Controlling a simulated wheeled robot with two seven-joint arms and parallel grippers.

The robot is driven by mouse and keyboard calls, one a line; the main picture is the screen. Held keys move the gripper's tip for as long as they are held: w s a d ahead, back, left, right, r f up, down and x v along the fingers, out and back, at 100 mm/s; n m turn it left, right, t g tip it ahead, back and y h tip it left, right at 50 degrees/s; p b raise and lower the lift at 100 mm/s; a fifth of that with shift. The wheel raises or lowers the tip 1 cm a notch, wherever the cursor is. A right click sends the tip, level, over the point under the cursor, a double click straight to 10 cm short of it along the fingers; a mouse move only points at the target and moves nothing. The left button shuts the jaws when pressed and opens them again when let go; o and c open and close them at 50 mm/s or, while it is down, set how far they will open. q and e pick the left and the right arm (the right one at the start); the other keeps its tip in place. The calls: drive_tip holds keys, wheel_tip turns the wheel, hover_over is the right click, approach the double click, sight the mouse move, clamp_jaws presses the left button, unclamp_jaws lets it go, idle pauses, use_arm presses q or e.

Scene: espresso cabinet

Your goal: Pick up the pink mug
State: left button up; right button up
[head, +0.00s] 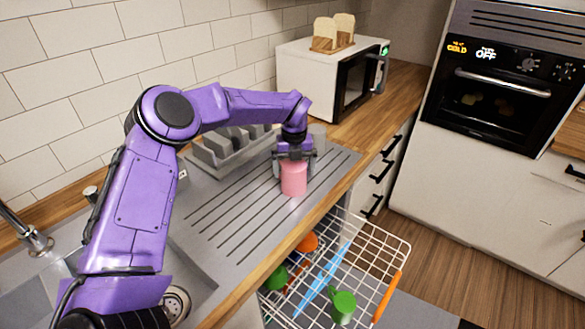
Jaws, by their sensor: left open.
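The pink mug (293,181) stands upright on the ribbed metal drainboard (225,222), near the counter's front edge. My left gripper (293,160) is directly above it, pointing down, with its fingers at the mug's rim. The gripper is open. It hides the top of the mug, and I cannot tell whether the fingers touch it. My right gripper is not in view.
A grey dish rack (222,147) stands behind the mug. A white microwave (305,80) with bread on top is at the back. Below the counter, a pulled-out wire dishwasher rack (385,232) holds a green mug (342,306) and other coloured items. A sink tap (36,240) is at left.

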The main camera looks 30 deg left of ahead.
use_arm(q)
drive_tip(key=shift+a+f, duration=0.1)
drive_tip(key=shift+f, duration=0.55)
drive_tip(key=shift+r, duration=0.1)
drive_tip(key=c, duration=1.1)
